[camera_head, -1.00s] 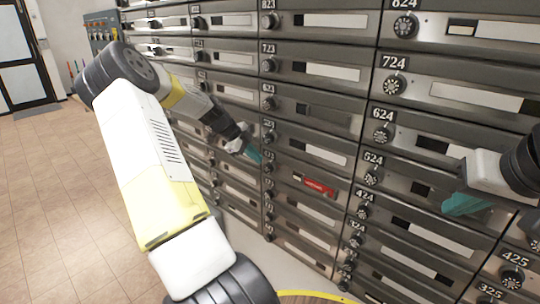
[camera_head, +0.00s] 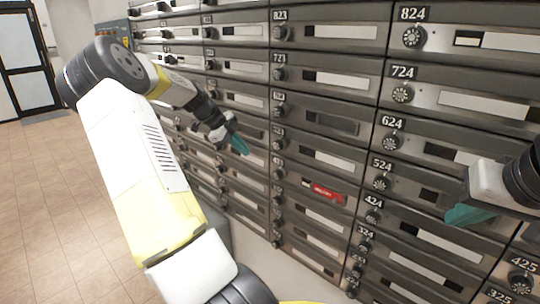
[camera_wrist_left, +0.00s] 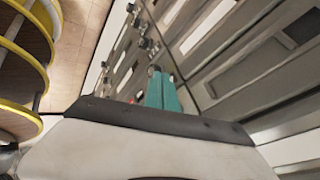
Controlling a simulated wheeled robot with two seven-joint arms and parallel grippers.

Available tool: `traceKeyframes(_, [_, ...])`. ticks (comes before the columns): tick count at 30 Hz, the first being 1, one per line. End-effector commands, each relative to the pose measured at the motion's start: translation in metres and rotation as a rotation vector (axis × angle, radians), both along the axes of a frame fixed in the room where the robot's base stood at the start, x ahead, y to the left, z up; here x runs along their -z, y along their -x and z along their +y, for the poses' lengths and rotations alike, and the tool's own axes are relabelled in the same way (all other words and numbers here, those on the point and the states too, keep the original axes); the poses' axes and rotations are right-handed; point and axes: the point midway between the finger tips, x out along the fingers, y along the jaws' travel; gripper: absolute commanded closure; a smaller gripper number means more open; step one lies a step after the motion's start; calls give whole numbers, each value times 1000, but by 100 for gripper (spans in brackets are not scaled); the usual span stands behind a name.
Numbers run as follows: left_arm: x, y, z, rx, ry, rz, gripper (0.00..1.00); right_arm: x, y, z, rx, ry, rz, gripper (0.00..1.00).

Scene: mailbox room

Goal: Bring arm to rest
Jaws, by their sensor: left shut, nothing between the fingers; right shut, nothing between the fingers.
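My left arm (camera_head: 140,160) reaches in from the left of the head view. My left gripper (camera_head: 238,143) has teal fingertips, is shut and empty, and hangs in front of the mailbox wall (camera_head: 345,85). Its teal fingers also show in the left wrist view (camera_wrist_left: 163,92), closed together. My right gripper (camera_head: 468,214) is at the right edge of the head view, shut and empty, in front of the boxes below 624. Whether either gripper touches the wall is hard to tell.
Grey mailboxes with round dials fill the middle and right. A red label (camera_head: 327,192) marks one mailbox slot. A glass door (camera_head: 25,65) stands at the far left. The tiled floor (camera_head: 40,190) is open on the left. A yellow-edged round structure (camera_wrist_left: 25,70) shows in the wrist view.

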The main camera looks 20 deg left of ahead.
Motion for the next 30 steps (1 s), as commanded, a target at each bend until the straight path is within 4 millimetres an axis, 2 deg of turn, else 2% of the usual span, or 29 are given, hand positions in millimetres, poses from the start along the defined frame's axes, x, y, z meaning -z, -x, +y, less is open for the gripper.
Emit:
traceKeyframes(5, [-6,3,3,0,0,1,100,0,0,0,0,0,0,100])
traceKeyframes(8, [-8,3,-4,-2,-4,14,100,0,0,0,0,0,0,100])
traceKeyframes(11, [-16,5,-33,-29,-20,72,100,0,0,0,0,0,0,100])
traceKeyframes(14, [-29,17,-78,-105,-52,165,100,0,0,0,0,0,0,100])
traceKeyframes(18, [-55,50,-141,-296,-97,273,100,0,0,0,0,0,0,100])
traceKeyframes(21, [-74,82,-176,-463,-103,308,100,0,0,0,0,0,0,100])
traceKeyframes(26, [-102,141,-217,-741,-41,312,100,0,0,0,0,0,0,100])
traceKeyframes(30, [-116,197,-243,-971,104,303,100,0,0,0,0,0,0,100])
